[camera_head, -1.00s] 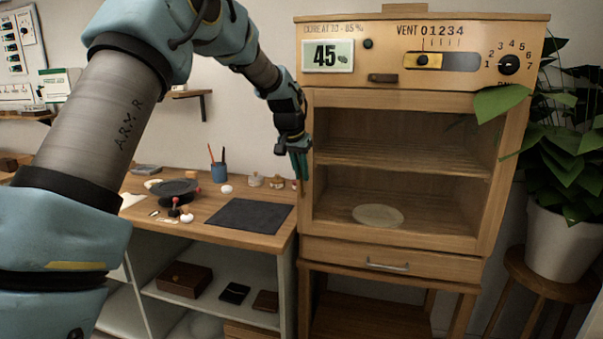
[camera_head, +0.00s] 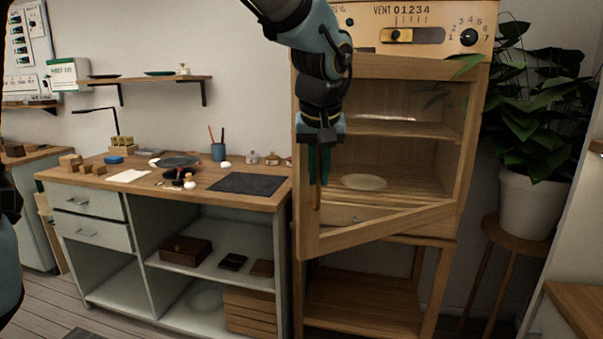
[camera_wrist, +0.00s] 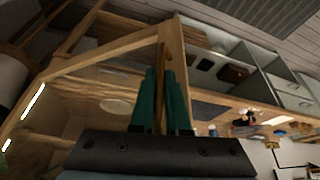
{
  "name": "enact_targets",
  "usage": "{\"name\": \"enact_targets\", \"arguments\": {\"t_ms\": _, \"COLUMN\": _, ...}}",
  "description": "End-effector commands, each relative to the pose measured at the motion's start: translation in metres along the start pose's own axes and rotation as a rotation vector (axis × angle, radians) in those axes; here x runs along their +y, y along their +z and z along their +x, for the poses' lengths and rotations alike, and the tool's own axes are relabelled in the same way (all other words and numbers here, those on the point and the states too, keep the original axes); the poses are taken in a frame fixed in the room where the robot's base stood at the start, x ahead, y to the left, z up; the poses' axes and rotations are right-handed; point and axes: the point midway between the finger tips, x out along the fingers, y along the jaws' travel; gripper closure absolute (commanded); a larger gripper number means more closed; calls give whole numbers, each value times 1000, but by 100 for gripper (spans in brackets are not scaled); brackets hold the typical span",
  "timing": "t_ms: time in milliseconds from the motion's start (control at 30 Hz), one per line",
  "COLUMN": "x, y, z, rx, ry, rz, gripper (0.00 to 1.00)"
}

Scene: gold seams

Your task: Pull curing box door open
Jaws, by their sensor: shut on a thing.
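The curing box (camera_head: 400,67) is a wooden cabinet on a stand at the right of the head view. Its glass-fronted, wood-framed door (camera_head: 385,228) is partly open, with its left edge swung out from the box and its right edge at the box's right side. My gripper (camera_head: 318,180) is at the door's left edge, its green fingers shut on the upright wooden handle. The wrist view shows both fingers (camera_wrist: 161,112) around this handle (camera_wrist: 161,75). A pale round disc (camera_head: 364,182) lies inside on the lower shelf, seen beside the door frame.
A workbench (camera_head: 215,192) with a dark mat (camera_head: 246,183), cup and small tools stands left of the box. A potted plant (camera_head: 535,200) on a stool (camera_head: 515,240) stands close on the right. A wooden surface (camera_head: 577,305) juts in at the lower right.

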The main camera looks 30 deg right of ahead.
Motion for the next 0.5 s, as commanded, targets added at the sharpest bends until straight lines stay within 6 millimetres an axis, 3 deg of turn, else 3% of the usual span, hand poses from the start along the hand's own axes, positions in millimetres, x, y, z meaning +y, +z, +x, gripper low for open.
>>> {"name": "enact_targets", "arguments": {"t_ms": 100, "x": 28, "y": 37, "z": -12, "rx": 1, "ry": -28, "rz": -59, "gripper": 100}}
{"name": "enact_targets", "arguments": {"t_ms": 267, "x": 70, "y": 82, "z": -31, "rx": 1, "ry": -76, "rz": -170, "gripper": 100}}
{"name": "enact_targets", "arguments": {"t_ms": 500, "x": 144, "y": 142, "z": -59, "rx": 0, "ry": -147, "rz": -339, "gripper": 100}}
